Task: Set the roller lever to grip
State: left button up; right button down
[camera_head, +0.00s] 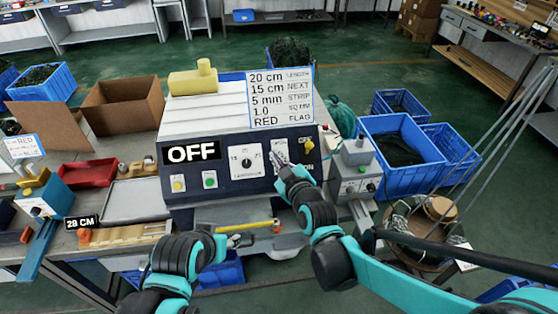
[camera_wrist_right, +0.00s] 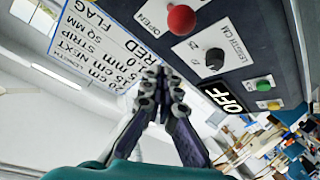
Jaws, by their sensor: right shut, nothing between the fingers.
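The machine panel (camera_head: 227,178) carries a white lever plate (camera_head: 280,146), partly hidden behind my right gripper (camera_head: 279,157). In the right wrist view a red ball knob (camera_wrist_right: 181,18) stands out from this plate, beside the word OPEN. I take it to be the roller lever; no GRIP mark is readable. My right gripper also shows in the right wrist view (camera_wrist_right: 162,78), with its fingers together and empty. It looks apart from the red knob. My left gripper (camera_head: 238,240) is low in front of the machine; its fingers are too small to judge.
A round dial (camera_head: 245,161) and the OFF display (camera_head: 192,152) are left of the lever plate. A yellow part (camera_head: 308,145) is right of it. A sign (camera_head: 281,98) stands above the panel. A grey control box (camera_head: 356,173) stands close on the right.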

pick_arm(q)
jog(key=shift+s+a+r+p, duration=0.2)
jog(key=shift+r+p, duration=0.1)
jog(key=shift+r, duration=0.2)
jog(key=shift+s+a+r+p, duration=0.15)
jog(key=shift+r+p, duration=0.1)
jog(key=shift+r, duration=0.25)
pick_arm(e)
jog(key=s+d+f, duration=0.1)
jog(key=s+d, duration=0.2)
jog(key=s, duration=0.6)
jog(key=shift+d+f, duration=0.2)
jog(key=shift+s, duration=0.1)
jog(key=shift+d, duration=0.1)
pick_arm(q)
jog(key=shift+f+b, duration=0.4)
pick_arm(e)
jog(key=s+d+f+m+g+h, duration=0.2)
jog(key=s+d+m, duration=0.3)
jog(key=d, duration=0.4)
jog(key=s+d+f+m+g+h, duration=0.2)
jog(key=s+d+m+g+h, duration=0.2)
jog(key=s+d, duration=0.4)
jog(key=d+m+g, duration=0.1)
jog(key=d+m, duration=0.1)
jog(key=shift+s+d+f+h, duration=0.25)
jog(key=shift+d+f+h, duration=0.05)
jog(key=shift+f, duration=0.1)
